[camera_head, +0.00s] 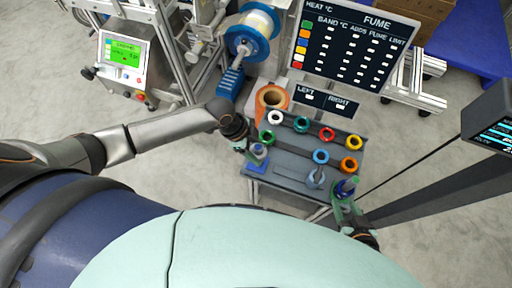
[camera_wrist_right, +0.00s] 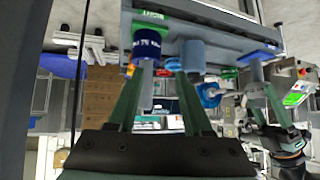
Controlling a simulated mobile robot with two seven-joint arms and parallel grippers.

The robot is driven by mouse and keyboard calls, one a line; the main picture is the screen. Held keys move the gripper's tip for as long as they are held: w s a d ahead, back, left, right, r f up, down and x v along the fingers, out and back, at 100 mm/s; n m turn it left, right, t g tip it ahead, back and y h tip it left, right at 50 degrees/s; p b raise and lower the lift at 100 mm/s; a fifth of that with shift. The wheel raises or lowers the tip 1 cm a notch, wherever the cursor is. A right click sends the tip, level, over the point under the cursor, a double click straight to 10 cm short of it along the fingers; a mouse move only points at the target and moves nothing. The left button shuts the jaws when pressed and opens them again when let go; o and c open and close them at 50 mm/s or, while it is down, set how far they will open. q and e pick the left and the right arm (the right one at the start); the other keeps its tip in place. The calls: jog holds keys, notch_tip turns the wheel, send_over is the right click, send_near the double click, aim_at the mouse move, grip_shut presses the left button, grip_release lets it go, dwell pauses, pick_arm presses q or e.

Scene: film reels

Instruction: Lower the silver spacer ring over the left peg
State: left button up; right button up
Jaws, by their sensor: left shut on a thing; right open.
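A silver-grey round piece (camera_head: 316,178) with a short upright stands at the front middle of the grey bench; I cannot tell clearly whether it is the spacer ring or a peg. My left gripper (camera_head: 249,148) is shut on a small grey piece with a blue base (camera_head: 257,163) at the bench's left front corner. That blue base also shows in the right wrist view (camera_wrist_right: 258,54). My right gripper (camera_wrist_right: 157,85) is open, its green fingers near a dark blue labelled cylinder (camera_wrist_right: 147,45) at the bench's right front. The left peg is not clearly distinguishable.
White (camera_head: 275,117), green (camera_head: 301,124), red (camera_head: 327,134), yellow (camera_head: 354,142), blue (camera_head: 321,156) and orange (camera_head: 349,164) rings stand on the bench (camera_head: 288,163). An orange-brown roll (camera_head: 271,97) and a LEFT/RIGHT sign (camera_head: 322,100) are behind.

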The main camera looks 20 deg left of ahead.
pick_arm(q)
jog(key=shift+f, duration=0.3)
dwell(0.5)
jog(key=o, duration=1.5)
jog(key=shift+o, duration=0.2)
jog(key=shift+a+r, duration=0.1)
jog(key=shift+r, duration=0.05)
jog(key=shift+p+v, duration=0.4)
jog(key=shift+v, duration=0.6)
jog(key=w+p+v, duration=0.1)
jog(key=v, duration=0.9)
jog(key=shift+s+p, duration=0.3)
jog(key=shift+s, duration=0.15)
pick_arm(e)
notch_tip(320, 180, up, 2)
jog(key=shift+r, duration=0.1)
